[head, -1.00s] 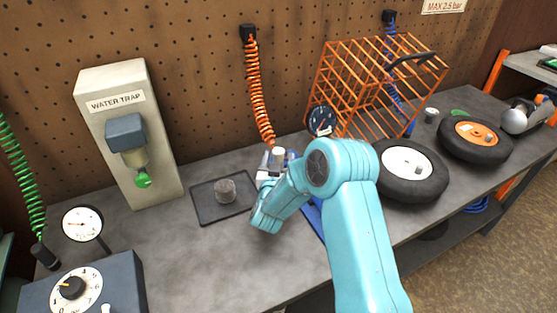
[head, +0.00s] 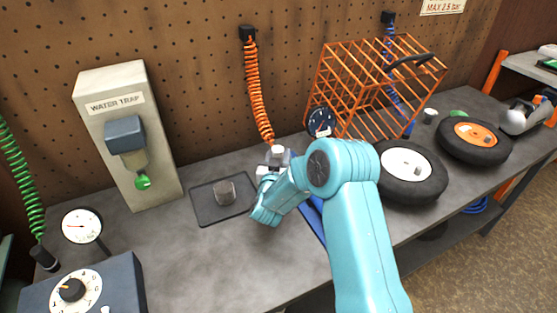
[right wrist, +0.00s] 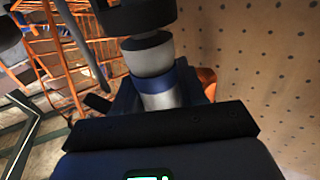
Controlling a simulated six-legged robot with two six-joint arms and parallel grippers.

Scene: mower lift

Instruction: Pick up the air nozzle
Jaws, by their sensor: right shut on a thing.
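The air nozzle (head: 279,153) is a small pale grey piece at the lower end of the orange coiled hose (head: 259,95), above the bench. My right gripper (head: 268,168) is shut on it; my own wrist hides most of the fingers and grip in the head view. In the right wrist view, a cylinder with pale and blue bands (right wrist: 158,75) stands upright just beyond the dark gripper part (right wrist: 160,125). Its lower end is hidden there. My left gripper is not in view.
A dark tray (head: 205,212) with a small grey piece lies left of the gripper. A water trap panel (head: 105,90) stands further left. An orange wire cage (head: 350,75), a dial gauge (head: 320,121) and two wheels (head: 420,190) are to the right.

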